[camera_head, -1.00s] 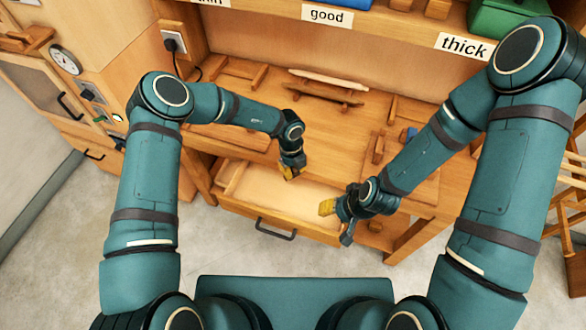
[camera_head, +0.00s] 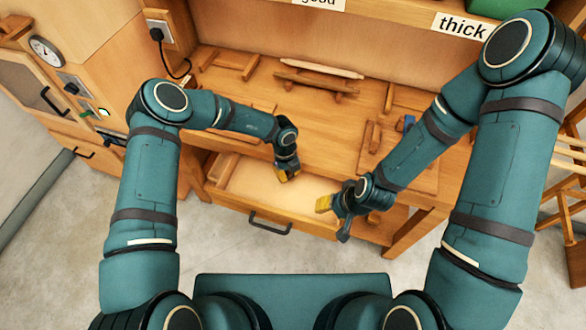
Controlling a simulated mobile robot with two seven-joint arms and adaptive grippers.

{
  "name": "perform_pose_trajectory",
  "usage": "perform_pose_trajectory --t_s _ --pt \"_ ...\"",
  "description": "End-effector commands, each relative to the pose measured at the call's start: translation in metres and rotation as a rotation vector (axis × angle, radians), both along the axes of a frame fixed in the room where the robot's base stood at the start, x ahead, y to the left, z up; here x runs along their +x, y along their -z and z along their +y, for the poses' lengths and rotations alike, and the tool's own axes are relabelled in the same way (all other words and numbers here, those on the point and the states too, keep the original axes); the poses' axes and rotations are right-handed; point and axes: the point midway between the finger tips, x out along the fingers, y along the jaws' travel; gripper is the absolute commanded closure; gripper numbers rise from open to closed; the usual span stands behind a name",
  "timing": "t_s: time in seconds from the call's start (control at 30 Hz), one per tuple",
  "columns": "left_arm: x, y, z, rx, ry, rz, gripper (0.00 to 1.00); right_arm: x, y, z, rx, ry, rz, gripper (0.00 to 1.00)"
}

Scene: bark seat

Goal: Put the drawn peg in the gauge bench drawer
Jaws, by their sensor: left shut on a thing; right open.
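The gauge bench drawer (camera_head: 258,191) stands pulled open below the bench top, with its dark handle (camera_head: 270,223) on the front. Its pale floor looks mostly bare where I can see it. My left gripper (camera_head: 288,176) points down over the back part of the open drawer.
A blue piece (camera_head: 408,123) and wooden blocks (camera_head: 370,134) are at the right. A cabinet with a dial (camera_head: 46,51) stands at the left.

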Motion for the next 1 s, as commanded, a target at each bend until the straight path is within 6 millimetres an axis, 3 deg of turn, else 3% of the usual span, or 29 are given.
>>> perform_pose_trajectory --t_s 0.4,0.43,0.5,0.83,1.0 --pt "-0.001 0.008 0.007 0.000 0.002 0.000 1.00 0.000 0.002 0.001 0.000 -0.002 -0.001 0.53" --pt "-0.001 0.008 0.007 0.000 0.002 0.000 0.76 0.000 0.002 0.001 0.000 -0.002 -0.001 0.53" --pt "-0.001 0.008 0.007 0.000 0.001 0.000 0.55 0.000 0.002 0.001 0.000 -0.002 -0.001 0.53" --pt "0.000 0.006 0.006 -0.003 0.001 -0.005 0.55 0.000 0.002 0.001 0.000 -0.001 0.001 0.53" --pt "0.003 -0.008 0.007 -0.003 0.000 -0.008 0.55 0.000 0.002 0.001 0.000 -0.001 0.001 0.53"
